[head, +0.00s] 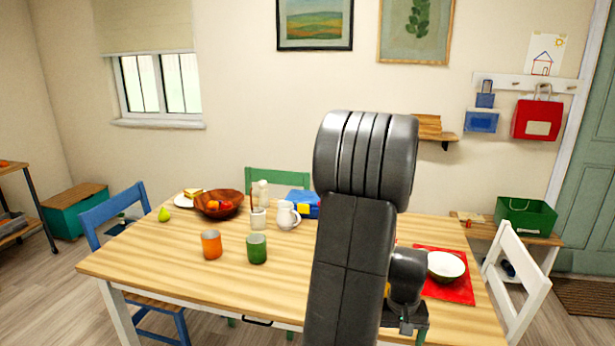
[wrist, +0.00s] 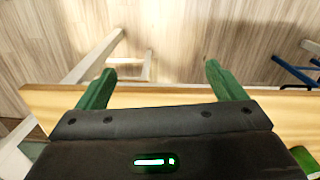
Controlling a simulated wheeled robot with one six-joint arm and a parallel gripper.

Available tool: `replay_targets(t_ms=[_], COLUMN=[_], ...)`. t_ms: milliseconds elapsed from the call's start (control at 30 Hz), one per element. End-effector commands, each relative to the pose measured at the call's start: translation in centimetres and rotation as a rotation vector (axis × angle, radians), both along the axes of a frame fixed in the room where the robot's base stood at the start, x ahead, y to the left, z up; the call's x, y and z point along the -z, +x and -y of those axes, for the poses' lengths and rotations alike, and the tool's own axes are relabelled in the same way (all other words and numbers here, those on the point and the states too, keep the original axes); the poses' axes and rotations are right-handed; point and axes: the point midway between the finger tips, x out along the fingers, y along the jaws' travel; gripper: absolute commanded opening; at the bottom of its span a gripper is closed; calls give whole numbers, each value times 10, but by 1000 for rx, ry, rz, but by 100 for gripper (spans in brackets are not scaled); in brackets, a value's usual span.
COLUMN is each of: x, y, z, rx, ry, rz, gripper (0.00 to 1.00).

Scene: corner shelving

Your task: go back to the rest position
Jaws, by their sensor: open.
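In the wrist view my gripper (wrist: 160,68) is open, with its two green fingers wide apart and nothing between them. The fingers reach over an edge of the wooden table (wrist: 60,100), with floor below. In the head view my dark arm stands upright in front of the table (head: 180,255) and hides part of its right half.
On the table are an orange cup (head: 211,245), a green cup (head: 256,248), a white jug (head: 287,215), a fruit bowl (head: 219,204), a pear (head: 164,214) and a white bowl (head: 446,266) on a red mat (head: 455,291). A blue chair (head: 112,207) and white chair (head: 522,270) flank it.

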Motion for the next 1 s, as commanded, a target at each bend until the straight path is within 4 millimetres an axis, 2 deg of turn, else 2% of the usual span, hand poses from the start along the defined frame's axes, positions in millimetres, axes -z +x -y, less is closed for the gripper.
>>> replay_targets(t_ms=[100,333,767,1000], x=[15,29,30,23], y=[6,12,13,10], z=[-11,-22,-24,-32], rx=[-9,-14,-13,14], ry=[0,0,0,11], rz=[-2,-1,1,3], gripper=[91,91,91,91])
